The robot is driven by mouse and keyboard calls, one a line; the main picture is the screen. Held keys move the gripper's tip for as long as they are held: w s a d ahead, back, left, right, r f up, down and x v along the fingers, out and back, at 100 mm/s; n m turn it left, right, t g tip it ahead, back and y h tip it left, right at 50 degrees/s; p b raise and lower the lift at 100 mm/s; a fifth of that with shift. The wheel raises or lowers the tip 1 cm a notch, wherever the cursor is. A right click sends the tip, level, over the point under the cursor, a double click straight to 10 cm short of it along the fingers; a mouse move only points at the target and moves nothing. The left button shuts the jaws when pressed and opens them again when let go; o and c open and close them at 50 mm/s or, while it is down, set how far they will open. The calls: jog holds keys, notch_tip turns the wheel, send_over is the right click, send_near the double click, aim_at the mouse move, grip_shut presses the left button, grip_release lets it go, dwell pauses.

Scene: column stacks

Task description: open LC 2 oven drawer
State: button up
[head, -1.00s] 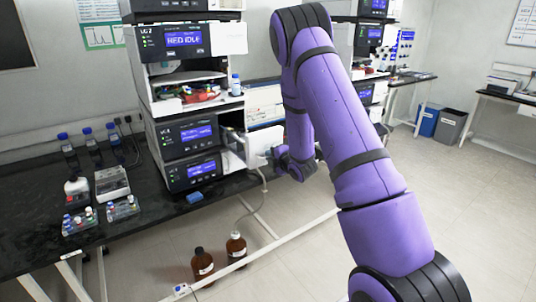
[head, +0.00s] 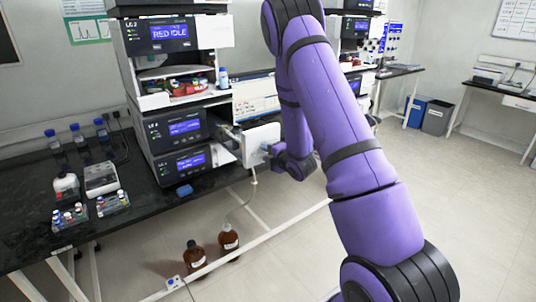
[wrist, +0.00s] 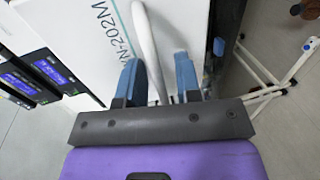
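The LC 2 stack (head: 165,90) stands on the black bench in the head view. Low on it, the white front panel of the oven drawer (head: 262,140) stands out to the right of the stack, with a gap behind it. My gripper (head: 275,152) is at this panel, partly hidden by the panel and my arm. In the wrist view, the white panel (wrist: 85,40) with "VN-202M" lettering lies ahead. Its white bar handle (wrist: 148,45) runs between the blue fingers of my gripper (wrist: 160,78).
Small bottles, a white device (head: 101,177) and vial racks (head: 112,203) stand on the bench at left. Brown bottles (head: 194,254) stand on the floor below, by a white bench frame rail. Open floor lies at right.

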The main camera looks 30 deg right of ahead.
jog(key=v, duration=1)
jog(key=shift+s, duration=0.4)
jog(key=shift+r, duration=0.15)
jog(key=s+a+r+m+g+h, duration=0.1)
jog(key=s+a+r+m+g, duration=0.15)
jog(key=r+m, duration=0.4)
jog(key=s+a+r+m+g+h, duration=0.15)
jog(key=a+r+m, duration=0.25)
jog(key=r, duration=0.6)
jog(key=s+a+r+m+g, duration=0.2)
jog(key=s+a+r, duration=0.1)
jog(key=s, duration=0.5)
jog(key=s+a+r+m+g+y, duration=0.1)
jog(key=s+a+r+m+g, duration=0.1)
jog(key=s+a, duration=0.3)
jog(key=s+a+r+m+g+y, duration=0.1)
jog(key=s+a+r+m, duration=0.3)
jog(key=s, duration=0.6)
jog(key=shift+s+r+g, duration=0.3)
jog(key=shift+r+g, duration=0.1)
jog(key=shift+g, duration=0.3)
